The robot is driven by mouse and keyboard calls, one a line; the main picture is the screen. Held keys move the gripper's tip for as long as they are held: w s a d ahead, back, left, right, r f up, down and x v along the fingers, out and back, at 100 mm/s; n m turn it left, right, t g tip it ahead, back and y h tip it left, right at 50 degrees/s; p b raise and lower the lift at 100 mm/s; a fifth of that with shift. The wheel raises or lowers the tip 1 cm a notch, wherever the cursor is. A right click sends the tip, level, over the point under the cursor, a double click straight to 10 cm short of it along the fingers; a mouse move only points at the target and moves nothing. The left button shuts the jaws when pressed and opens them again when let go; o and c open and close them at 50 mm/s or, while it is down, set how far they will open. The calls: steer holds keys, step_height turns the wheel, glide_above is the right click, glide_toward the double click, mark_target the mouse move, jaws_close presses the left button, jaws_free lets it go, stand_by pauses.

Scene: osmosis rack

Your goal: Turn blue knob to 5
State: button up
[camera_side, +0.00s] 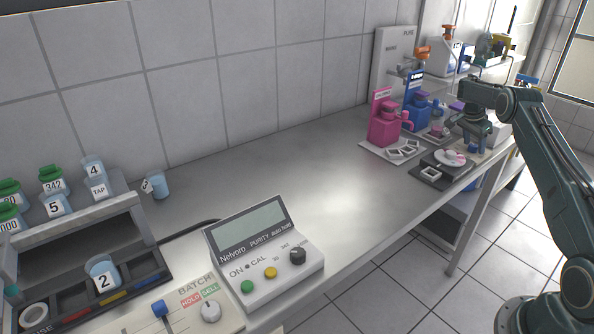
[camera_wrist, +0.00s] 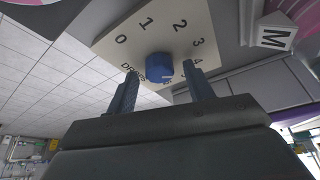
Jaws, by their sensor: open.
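The blue knob (camera_wrist: 159,66) sits on a beige dial plate (camera_wrist: 147,36) in the wrist view. The printed numbers 0 to 4 run around its upper side, and a partly covered word is at its lower left. A small light mark shows on the knob's lower right rim. My gripper (camera_wrist: 161,72) is open, with one finger on each side of the knob and visible gaps between. In the side view my gripper (camera_side: 472,130) is at the far right end of the bench; the knob cannot be made out there.
In the side view, a pink device (camera_side: 383,130) and a blue device (camera_side: 416,112) stand close to my gripper. A dark tray (camera_side: 440,180) with a white dish is just in front. The middle of the bench (camera_side: 290,170) is clear. A meter (camera_side: 265,245) stands near left.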

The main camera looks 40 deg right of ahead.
steer(key=shift+r, duration=0.1)
steer(key=v, duration=1.1)
steer(key=shift+a+r, duration=0.25)
steer(key=shift+r, duration=0.1)
steer(key=shift+w, duration=0.1)
steer(key=shift+d, duration=0.1)
steer(key=s+d+r+n+t, duration=0.2)
steer(key=s+d+n, duration=0.2)
steer(key=n, duration=0.3)
steer(key=a+n, duration=0.1)
steer(key=n, duration=0.1)
steer(key=s+a+n+t, duration=0.1)
steer(key=a+n+t+y, duration=0.1)
steer(key=n, duration=0.1)
steer(key=shift+s+a+f+n, duration=0.25)
steer(key=shift+s+a+n, duration=0.05)
steer(key=shift+s+a, duration=0.1)
